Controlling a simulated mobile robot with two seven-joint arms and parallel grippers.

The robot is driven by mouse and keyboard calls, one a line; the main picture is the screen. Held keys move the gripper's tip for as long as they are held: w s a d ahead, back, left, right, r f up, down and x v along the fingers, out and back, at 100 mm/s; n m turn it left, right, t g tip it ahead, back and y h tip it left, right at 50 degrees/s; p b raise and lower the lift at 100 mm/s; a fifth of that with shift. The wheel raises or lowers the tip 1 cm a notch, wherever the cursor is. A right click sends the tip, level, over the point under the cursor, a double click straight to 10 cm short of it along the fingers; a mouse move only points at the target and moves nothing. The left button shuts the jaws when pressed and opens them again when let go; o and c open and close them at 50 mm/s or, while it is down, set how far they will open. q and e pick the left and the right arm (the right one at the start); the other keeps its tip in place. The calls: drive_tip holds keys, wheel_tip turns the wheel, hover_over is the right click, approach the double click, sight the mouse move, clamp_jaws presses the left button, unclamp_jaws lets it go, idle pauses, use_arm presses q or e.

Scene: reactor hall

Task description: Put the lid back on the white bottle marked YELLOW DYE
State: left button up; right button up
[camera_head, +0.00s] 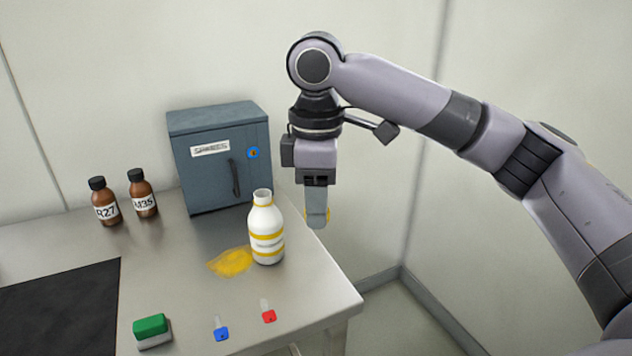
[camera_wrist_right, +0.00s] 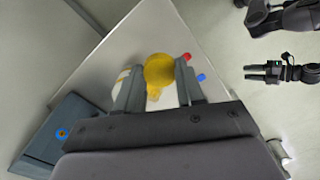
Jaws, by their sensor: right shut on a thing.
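The white bottle (camera_head: 267,236) with yellow bands stands upright and uncapped on the bench's right part. Its label is too small to read. My right gripper (camera_head: 317,222) points down, right of the bottle and apart from it, its tips near bottle-neck height. It is shut on the yellow lid (camera_wrist_right: 159,70), which shows between its fingers in the wrist view; only slivers show in the head view. The bottle shows partly behind a finger in the wrist view (camera_wrist_right: 122,76). My left gripper (camera_wrist_right: 262,72) is in the wrist view only, empty, its fingers apart.
A yellow spill (camera_head: 231,262) lies left of the bottle. A blue-grey cabinet (camera_head: 212,172) stands behind. Two brown bottles (camera_head: 105,204) (camera_head: 142,194) stand left. A green-topped sponge (camera_head: 151,329), blue key (camera_head: 221,331) and red key (camera_head: 268,313) lie in front, beside a dark mat (camera_head: 58,305).

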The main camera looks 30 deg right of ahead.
drive_tip(key=s+a+f+m, duration=0.1)
drive_tip(key=s+f+m, duration=0.2)
drive_tip(key=f+m, duration=0.4)
drive_tip(key=shift+s+m, duration=0.3)
drive_tip(key=shift+m, duration=2.1)
drive_tip(key=shift+s+a, duration=0.1)
drive_tip(key=shift+a, duration=0.1)
